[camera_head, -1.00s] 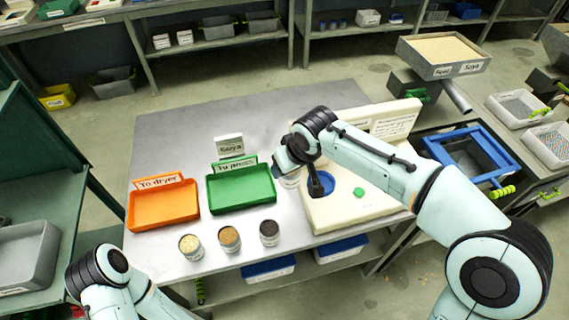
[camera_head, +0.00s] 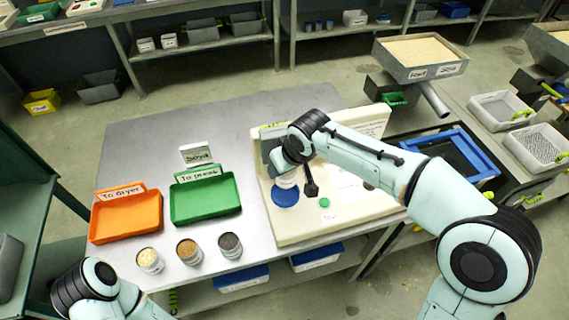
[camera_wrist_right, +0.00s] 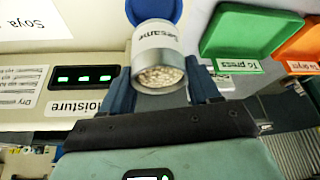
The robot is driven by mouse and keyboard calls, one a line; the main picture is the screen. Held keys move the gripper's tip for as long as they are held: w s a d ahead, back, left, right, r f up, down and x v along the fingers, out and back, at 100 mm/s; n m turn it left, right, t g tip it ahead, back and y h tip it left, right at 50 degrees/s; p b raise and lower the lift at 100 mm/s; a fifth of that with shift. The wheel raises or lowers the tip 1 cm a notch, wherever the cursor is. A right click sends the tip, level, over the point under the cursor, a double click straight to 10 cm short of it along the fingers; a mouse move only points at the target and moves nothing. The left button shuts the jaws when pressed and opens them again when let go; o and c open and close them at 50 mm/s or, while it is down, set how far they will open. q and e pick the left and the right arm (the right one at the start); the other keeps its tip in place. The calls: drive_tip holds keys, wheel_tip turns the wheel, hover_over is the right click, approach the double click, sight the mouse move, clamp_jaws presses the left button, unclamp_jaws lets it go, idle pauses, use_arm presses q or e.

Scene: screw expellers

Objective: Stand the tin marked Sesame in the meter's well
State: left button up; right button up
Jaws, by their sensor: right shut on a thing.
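The tin marked Sesame (camera_wrist_right: 158,55) is between the fingers of my right gripper (camera_wrist_right: 163,85), its open top of pale seeds facing the wrist camera. In the head view the tin (camera_head: 287,180) shows below my right gripper (camera_head: 290,166), over the blue round well (camera_head: 285,198) of the cream meter (camera_head: 350,215). The well (camera_wrist_right: 155,8) also shows beyond the tin in the wrist view. I cannot tell whether the tin's base touches the well. My left arm is at the lower left; its gripper is out of view.
Three open tins, pale (camera_head: 150,260), brown (camera_head: 188,250) and dark (camera_head: 230,244), stand at the table's front. An orange tray (camera_head: 126,222) and a green tray (camera_head: 206,201) are behind them.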

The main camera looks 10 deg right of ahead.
sight(285, 178)
drive_tip(key=shift+f+b, duration=0.45)
drive_tip(key=shift+f, duration=0.25)
wheel_tip(285, 178, down, 4)
drive_tip(key=b, duration=0.2)
drive_tip(key=shift+r+b, duration=0.25)
drive_tip(key=shift+b, duration=0.15)
drive_tip(key=shift+f, duration=0.4)
drive_tip(key=shift+f+b, duration=0.55)
drive_tip(key=shift+b, duration=0.15)
drive_tip(key=o, duration=0.8)
drive_tip(key=shift+r, duration=0.1)
